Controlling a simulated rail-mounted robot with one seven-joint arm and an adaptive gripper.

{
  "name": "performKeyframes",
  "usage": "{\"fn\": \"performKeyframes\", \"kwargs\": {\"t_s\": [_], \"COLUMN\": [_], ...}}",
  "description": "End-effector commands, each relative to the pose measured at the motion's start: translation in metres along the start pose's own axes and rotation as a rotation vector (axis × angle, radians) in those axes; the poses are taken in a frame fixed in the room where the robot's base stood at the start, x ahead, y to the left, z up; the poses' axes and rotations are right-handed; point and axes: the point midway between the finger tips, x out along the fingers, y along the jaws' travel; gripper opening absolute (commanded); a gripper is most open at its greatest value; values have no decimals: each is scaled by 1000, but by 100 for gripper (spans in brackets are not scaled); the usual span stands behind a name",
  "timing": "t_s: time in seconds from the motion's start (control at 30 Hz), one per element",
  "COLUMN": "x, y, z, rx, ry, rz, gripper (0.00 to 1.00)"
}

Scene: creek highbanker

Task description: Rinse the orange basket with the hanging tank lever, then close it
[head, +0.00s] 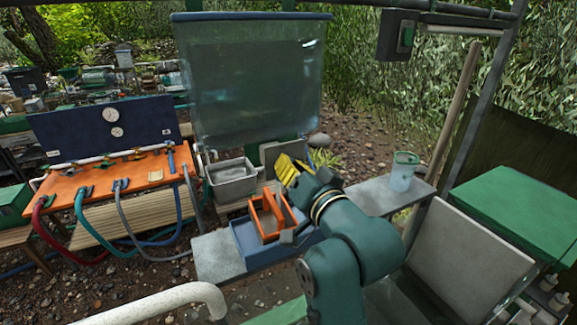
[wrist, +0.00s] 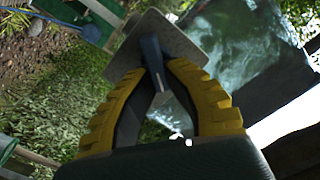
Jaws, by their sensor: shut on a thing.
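The orange basket (head: 256,222) sits in a blue tray (head: 240,250) on the grey shelf, below and slightly left of my gripper (head: 284,168). The clear hanging tank (head: 250,85) is above and behind it; part of it shows in the wrist view (wrist: 235,60). In the wrist view my gripper's yellow fingers (wrist: 156,75) are shut on a dark blue-grey lever (wrist: 151,50), in front of a grey plate (wrist: 178,38). In the head view my gripper hides the lever. I cannot tell whether water is flowing.
A grey metal bin (head: 232,182) stands left of the basket. A translucent bucket with a green rim (head: 402,175) stands on the grey shelf (head: 370,200) to the right. An orange hose table (head: 145,172) is at the left, and a green box (head: 520,205) is at the right.

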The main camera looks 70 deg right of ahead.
Motion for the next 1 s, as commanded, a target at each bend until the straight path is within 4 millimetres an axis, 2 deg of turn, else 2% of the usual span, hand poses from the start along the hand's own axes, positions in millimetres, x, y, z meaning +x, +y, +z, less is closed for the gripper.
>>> {"fn": "performKeyframes", "kwargs": {"t_s": [0.7, 1.0], "x": [1, 1], "y": [10, 12], "z": [5, 7], "rx": [668, 872], "ry": [-3, -3], "rz": [4, 5], "gripper": [0, 0]}}
